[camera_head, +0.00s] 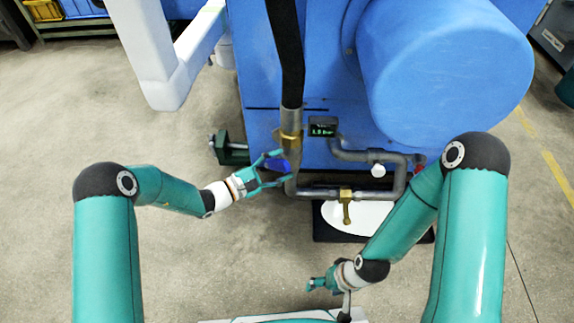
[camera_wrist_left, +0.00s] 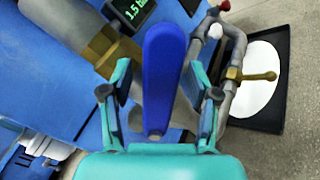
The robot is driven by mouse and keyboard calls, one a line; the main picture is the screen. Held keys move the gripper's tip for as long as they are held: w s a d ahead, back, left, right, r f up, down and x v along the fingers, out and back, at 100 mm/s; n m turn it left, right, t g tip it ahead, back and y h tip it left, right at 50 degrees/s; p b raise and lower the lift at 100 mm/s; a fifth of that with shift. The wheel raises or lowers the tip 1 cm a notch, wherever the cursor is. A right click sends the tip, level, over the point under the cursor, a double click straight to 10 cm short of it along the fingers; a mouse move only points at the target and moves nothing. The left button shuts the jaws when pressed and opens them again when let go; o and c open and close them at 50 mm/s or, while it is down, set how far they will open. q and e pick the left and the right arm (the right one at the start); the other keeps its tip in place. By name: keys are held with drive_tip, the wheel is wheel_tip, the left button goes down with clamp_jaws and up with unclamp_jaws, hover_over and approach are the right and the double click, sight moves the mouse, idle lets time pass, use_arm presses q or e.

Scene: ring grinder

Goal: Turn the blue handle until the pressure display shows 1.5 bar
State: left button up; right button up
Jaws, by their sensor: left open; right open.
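The blue handle (camera_wrist_left: 161,75) stands out from the pipe in the left wrist view, its long flat lever lying between the fingers. In the head view the handle (camera_head: 277,165) is partly hidden by the fingers. My left gripper (camera_head: 274,169) is open, with one finger on each side of the handle; I cannot tell whether either touches it. The pressure display (camera_wrist_left: 127,9) shows green digits reading 1.5, with its unit cut off by the frame edge. In the head view the display (camera_head: 323,129) is too blurred to read surely. My right gripper (camera_head: 314,285) is open and empty, low and away from the pipes.
A red knob (camera_head: 419,164) and a white knob (camera_head: 378,170) are to the right. The large blue machine (camera_head: 445,70) stands behind. Floor at left is clear.

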use_arm(q)
drive_tip(key=v, duration=1.2)
use_arm(e)
drive_tip(key=shift+w, duration=0.1)
use_arm(q)
drive_tip(key=shift+f, duration=0.1)
use_arm(e)
drive_tip(key=shift+c, duration=0.3)
